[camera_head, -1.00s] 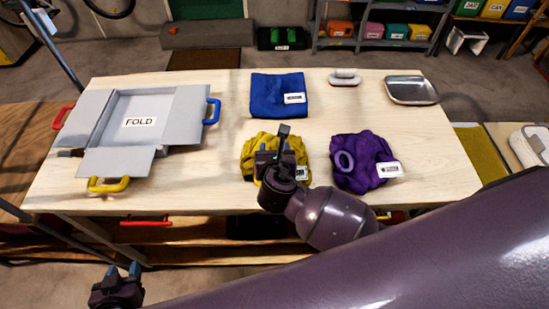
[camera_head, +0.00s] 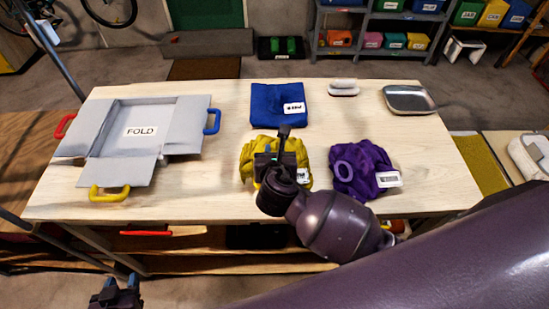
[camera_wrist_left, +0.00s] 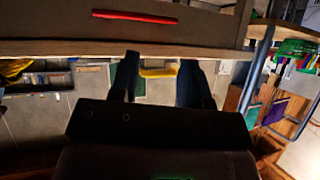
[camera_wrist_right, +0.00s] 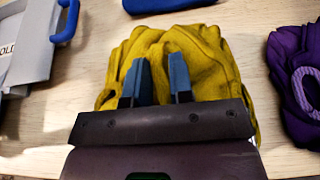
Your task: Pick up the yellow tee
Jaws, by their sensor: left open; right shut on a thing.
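The yellow tee (camera_head: 250,155) lies crumpled at the front middle of the wooden table, with a white label at its right side. It fills the middle of the right wrist view (camera_wrist_right: 210,60). My right gripper (camera_head: 277,158) is over the tee, and its fingers (camera_wrist_right: 160,80) are shut on the yellow cloth. The tee still appears to rest on the table; the gripper hides part of it. My left gripper (camera_head: 117,285) is low in front of the table at the left, open and empty, and its fingers (camera_wrist_left: 158,75) show apart in the left wrist view.
A purple crumpled garment (camera_head: 352,175) lies just right of the tee. A folded blue cloth (camera_head: 270,105) lies behind it. A grey folding board (camera_head: 110,158) marked FOLD is at left. A brush (camera_head: 344,88) and metal tray (camera_head: 402,100) are at back right. Bare wood separates them.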

